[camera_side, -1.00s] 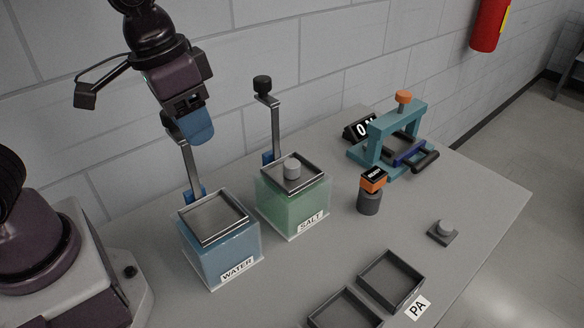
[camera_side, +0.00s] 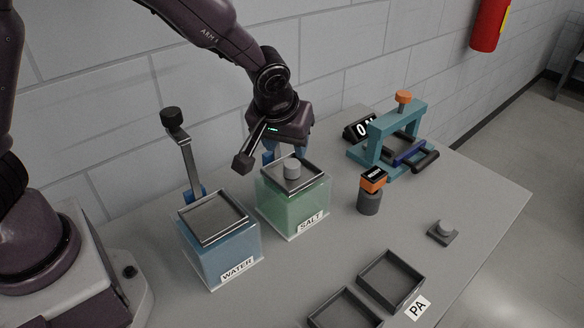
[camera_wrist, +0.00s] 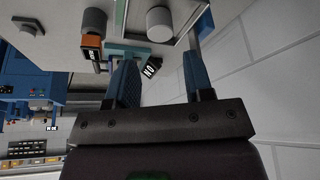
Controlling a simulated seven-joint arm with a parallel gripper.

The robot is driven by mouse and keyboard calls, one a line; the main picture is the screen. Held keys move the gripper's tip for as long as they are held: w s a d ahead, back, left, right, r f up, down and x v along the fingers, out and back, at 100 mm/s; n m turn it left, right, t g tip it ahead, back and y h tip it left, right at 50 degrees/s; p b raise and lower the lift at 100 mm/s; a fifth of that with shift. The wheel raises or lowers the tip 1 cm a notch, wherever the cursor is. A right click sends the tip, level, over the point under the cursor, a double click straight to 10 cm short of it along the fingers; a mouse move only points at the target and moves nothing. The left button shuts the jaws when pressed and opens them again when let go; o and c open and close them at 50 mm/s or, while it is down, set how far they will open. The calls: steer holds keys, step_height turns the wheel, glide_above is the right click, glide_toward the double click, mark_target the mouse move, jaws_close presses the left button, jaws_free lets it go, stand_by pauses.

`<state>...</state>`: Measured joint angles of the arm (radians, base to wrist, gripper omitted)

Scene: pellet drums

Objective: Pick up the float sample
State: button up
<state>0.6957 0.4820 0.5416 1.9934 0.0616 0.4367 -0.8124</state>
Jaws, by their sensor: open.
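A small light grey cylinder (camera_side: 292,169), which fits the float sample, stands upright on the metal-rimmed tray atop the green tank labelled SALT (camera_side: 293,207). My gripper (camera_side: 299,151) is just behind and above this tray in the side view, partly hidden by my wrist. In the wrist view its two blue fingers (camera_wrist: 160,60) are spread apart with nothing between them. The cylinder (camera_wrist: 160,24) shows there beyond the fingertips, roughly in line with the gap, and does not touch them.
A blue WATER tank (camera_side: 222,254) with an upright lever (camera_side: 184,150) stands to the left. A dark cylinder with an orange top (camera_side: 369,197), a teal press (camera_side: 400,135), a small block (camera_side: 443,231) and open trays (camera_side: 391,280) are to the right. The wall is close behind.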

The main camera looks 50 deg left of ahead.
mark_target(291, 164)
steer(key=x, duration=0.7)
steer(key=shift+s+f, duration=0.1)
steer(key=shift+f, duration=0.2)
steer(key=shift+c, duration=0.5)
steer(key=c, duration=0.6)
steer(key=shift+c, duration=0.2)
